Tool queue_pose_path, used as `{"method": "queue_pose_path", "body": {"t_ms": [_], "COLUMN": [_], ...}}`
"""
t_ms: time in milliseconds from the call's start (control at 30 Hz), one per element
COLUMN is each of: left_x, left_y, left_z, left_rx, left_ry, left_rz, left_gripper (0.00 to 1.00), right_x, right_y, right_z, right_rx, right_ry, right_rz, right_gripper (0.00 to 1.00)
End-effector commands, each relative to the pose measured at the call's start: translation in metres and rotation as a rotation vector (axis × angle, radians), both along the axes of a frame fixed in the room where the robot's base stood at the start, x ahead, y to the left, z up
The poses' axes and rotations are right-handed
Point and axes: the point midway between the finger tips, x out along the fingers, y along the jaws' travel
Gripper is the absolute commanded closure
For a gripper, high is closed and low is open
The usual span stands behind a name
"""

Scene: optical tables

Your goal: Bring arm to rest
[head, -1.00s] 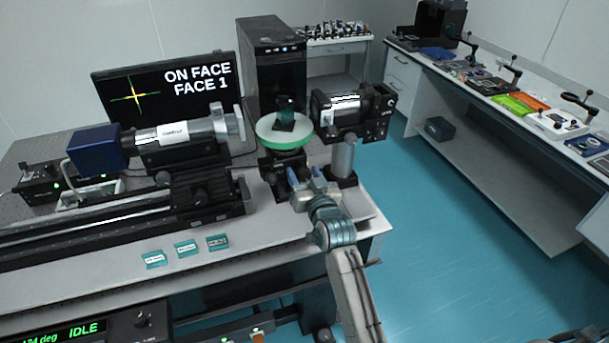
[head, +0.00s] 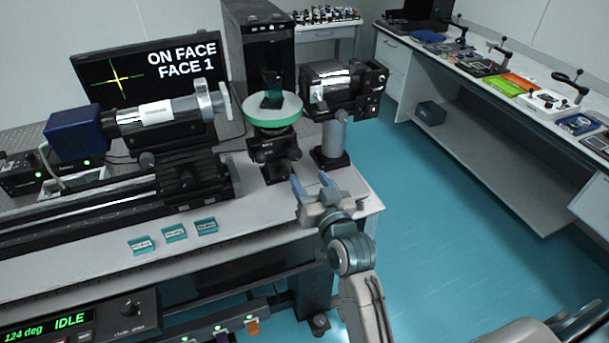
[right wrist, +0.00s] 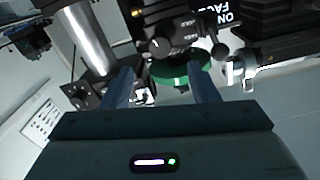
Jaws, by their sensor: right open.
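My right gripper (head: 312,186) is open and empty. In the head view it is over the front right part of the optical table (head: 262,228), in front of the round stage with the green rim (head: 272,112). Its two blue fingers point away from me. In the right wrist view the fingers (right wrist: 163,90) are spread apart with nothing held between them. The green-rimmed stage (right wrist: 182,76) shows beyond them. My right arm reaches in from the bottom of the head view. My left gripper is not in view.
A post-mounted device (head: 335,140) stands close beyond my right gripper. A telescope-like tube (head: 158,112) on a rail is at left. Three small labelled teal blocks (head: 174,233) lie on the table. A monitor (head: 150,85) reads "ON FACE FACE 1". Blue floor (head: 440,220) is clear at right.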

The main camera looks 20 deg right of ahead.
Motion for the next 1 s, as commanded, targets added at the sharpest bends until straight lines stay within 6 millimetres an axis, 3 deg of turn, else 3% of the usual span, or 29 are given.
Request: {"method": "queue_pose_path", "body": {"t_ms": [533,667,767,900,1000], "left_x": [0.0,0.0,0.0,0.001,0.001], "left_y": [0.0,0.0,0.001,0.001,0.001], "left_z": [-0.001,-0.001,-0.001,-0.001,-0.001], "left_rx": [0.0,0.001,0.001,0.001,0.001], "left_ry": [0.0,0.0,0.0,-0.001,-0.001], "left_rz": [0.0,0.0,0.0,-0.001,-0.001], "left_gripper": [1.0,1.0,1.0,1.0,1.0], "right_x": [-0.004,-0.014,-0.04,-0.104,-0.147], "right_y": [0.0,-0.003,-0.009,-0.026,-0.037], "right_z": [0.0,-0.016,-0.052,-0.115,-0.144], "right_rx": [-0.001,-0.021,-0.068,-0.155,-0.199], "right_ry": [0.002,0.067,0.22,0.536,0.717], "right_rz": [0.0,0.011,0.035,0.071,0.085], "right_gripper": [0.46,0.46,0.46,0.46,0.46]}}
